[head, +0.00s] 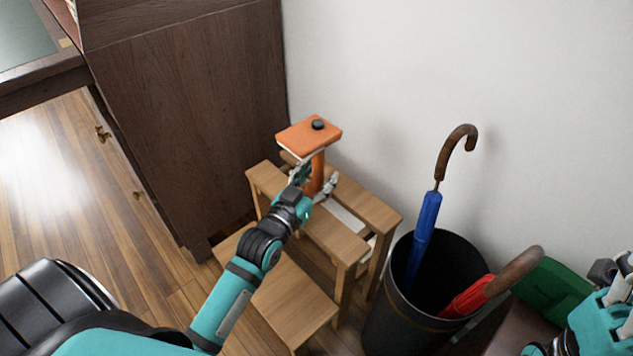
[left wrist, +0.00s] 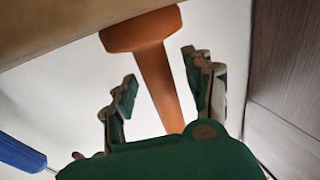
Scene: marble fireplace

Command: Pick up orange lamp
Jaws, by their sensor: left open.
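The orange lamp (head: 308,137) stands upright on the wooden step stool (head: 338,238), with a flat rectangular head and a black knob on top. Its orange stem also shows in the left wrist view (left wrist: 158,80), with the wider base near the tan stool surface (left wrist: 60,25). My left gripper (head: 315,183) is open, with one finger on each side of the stem. In the left wrist view, gaps show between the fingers and the stem. My right gripper (head: 612,284) is at the right edge, partly cut off.
A black bin (head: 385,325) holding a blue umbrella (head: 424,230) and a red umbrella (head: 470,297) stands right of the stool. A dark wood cabinet (head: 190,110) is at left, a white wall (head: 380,80) behind. Wooden floor shows at left.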

